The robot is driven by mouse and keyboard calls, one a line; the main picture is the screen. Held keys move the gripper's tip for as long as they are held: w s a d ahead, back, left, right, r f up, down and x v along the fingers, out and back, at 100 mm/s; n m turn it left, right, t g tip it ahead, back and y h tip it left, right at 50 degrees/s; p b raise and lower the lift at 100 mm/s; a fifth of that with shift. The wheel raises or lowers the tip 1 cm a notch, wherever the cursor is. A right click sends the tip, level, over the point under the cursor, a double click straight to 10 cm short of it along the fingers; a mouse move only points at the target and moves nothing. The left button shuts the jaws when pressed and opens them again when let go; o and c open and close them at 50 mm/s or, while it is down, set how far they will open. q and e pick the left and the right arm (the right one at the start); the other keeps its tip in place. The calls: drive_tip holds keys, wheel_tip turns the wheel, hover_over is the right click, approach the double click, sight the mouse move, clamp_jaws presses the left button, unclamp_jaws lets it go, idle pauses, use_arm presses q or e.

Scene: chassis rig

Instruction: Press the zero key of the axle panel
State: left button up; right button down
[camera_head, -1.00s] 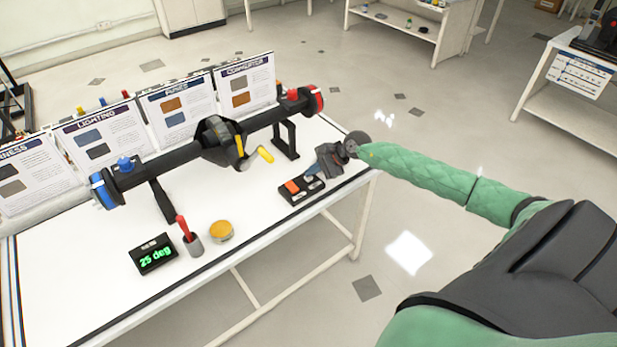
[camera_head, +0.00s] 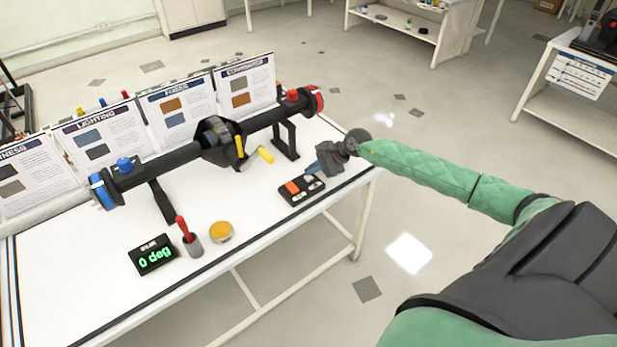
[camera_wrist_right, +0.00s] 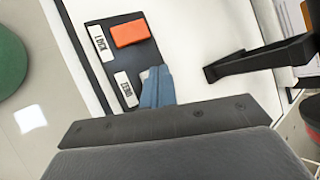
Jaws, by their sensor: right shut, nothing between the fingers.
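The axle panel (camera_head: 300,197) is a small dark box near the table's front right edge. In the right wrist view the panel (camera_wrist_right: 130,60) has an orange key (camera_wrist_right: 130,33), a white key marked LOCK (camera_wrist_right: 99,42) and a white key that seems to read ZERO (camera_wrist_right: 125,88). My right gripper (camera_head: 316,167) is shut and empty just above the panel's far right end. In the wrist view its blue fingertips (camera_wrist_right: 157,75) appear beside the zero key, over the panel's edge. A display (camera_head: 153,255) reads 0 deg. My left gripper is out of view.
An axle (camera_head: 178,157) with a blue end and a red end rests on stands behind the panel. Upright printed boards line the back.

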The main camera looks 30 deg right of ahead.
sight(312, 177)
drive_tip(key=shift+r, duration=0.25)
drive_tip(key=shift+r+p, duration=0.4)
drive_tip(key=shift+r, duration=2.1)
